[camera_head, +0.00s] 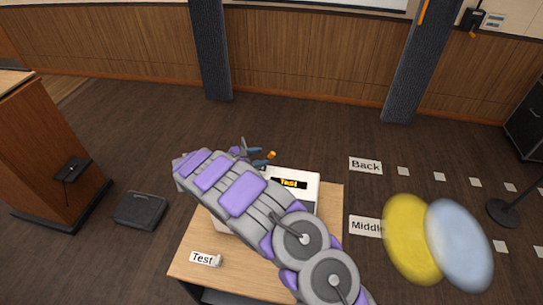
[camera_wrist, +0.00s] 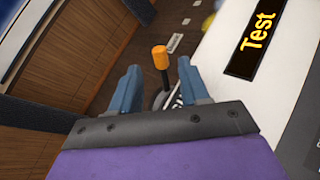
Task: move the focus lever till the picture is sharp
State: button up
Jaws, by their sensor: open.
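The focus lever shows in the wrist view as a dark stem with an orange knob (camera_wrist: 160,57), beside the white projector (camera_wrist: 268,95). In the head view the orange knob (camera_head: 271,155) stands at the far left edge of the white projector (camera_head: 308,184), which is on the table. My gripper (camera_wrist: 157,67) is open, its two blue fingers on either side of the lever's line. The knob appears a little beyond the fingertips; contact cannot be told. In the head view my gripper (camera_head: 259,157) is just left of the knob. My arm hides much of the projector.
The wooden table (camera_head: 193,248) carries a "Test" card (camera_head: 206,259). A lectern (camera_head: 50,150) and a dark box (camera_head: 140,210) stand left. Blurred yellow (camera_head: 405,238) and pale blue (camera_head: 458,245) discs show at right. Only the screen's lower edge (camera_head: 360,4) shows.

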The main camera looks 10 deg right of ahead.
aim_at(270, 154)
jog(key=x, duration=0.6)
jog(key=shift+w+d+f+b, duration=0.1)
jog(key=shift+w+d+b, duration=0.1)
jog(key=shift+d+b, duration=0.2)
jog(key=shift+c, duration=0.3)
grip_shut()
jog(key=shift+a, duration=0.1)
